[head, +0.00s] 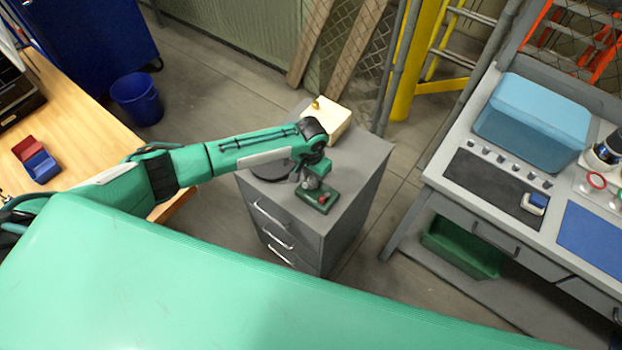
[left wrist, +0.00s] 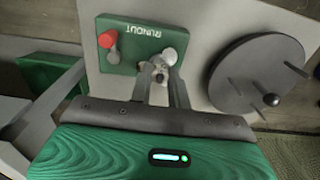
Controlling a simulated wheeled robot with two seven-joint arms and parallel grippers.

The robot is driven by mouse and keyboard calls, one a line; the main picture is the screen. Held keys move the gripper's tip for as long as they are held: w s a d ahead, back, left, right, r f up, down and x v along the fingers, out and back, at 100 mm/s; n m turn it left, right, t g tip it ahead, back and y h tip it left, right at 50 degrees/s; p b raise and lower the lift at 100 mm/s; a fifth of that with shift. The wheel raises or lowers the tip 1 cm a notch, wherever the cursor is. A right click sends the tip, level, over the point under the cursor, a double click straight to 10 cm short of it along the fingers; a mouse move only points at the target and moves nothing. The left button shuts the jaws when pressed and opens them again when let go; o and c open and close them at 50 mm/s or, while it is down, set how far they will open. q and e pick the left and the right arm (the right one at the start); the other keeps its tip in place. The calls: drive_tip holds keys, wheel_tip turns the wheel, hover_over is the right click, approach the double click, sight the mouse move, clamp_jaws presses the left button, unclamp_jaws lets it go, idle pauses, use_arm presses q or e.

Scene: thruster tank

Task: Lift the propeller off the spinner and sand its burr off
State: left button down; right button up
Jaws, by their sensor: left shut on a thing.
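The spinner is a green base marked RUNOUT (left wrist: 143,42) with a red knob. It stands on top of the grey drawer cabinet, and it also shows in the head view (head: 322,203). My left gripper (left wrist: 160,80) is over the base's near edge, pointing down at it. Its fingers are shut on a small grey metal piece (left wrist: 157,70), apparently the propeller, mostly hidden between the fingers. I cannot tell whether this piece still touches the spinner. A round silver part shows just beside it. No burr can be made out. My right gripper is not in view.
A dark disc (left wrist: 255,72) with pegs and a black knob lies beside the spinner. A cream block (head: 335,118) stands at the cabinet's back. Floor separates cabinet and bench.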

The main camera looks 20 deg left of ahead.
use_arm(q)
wheel_tip(320, 180, up, 20)
drive_tip(key=b, duration=0.3)
drive_tip(key=shift+b, duration=0.3)
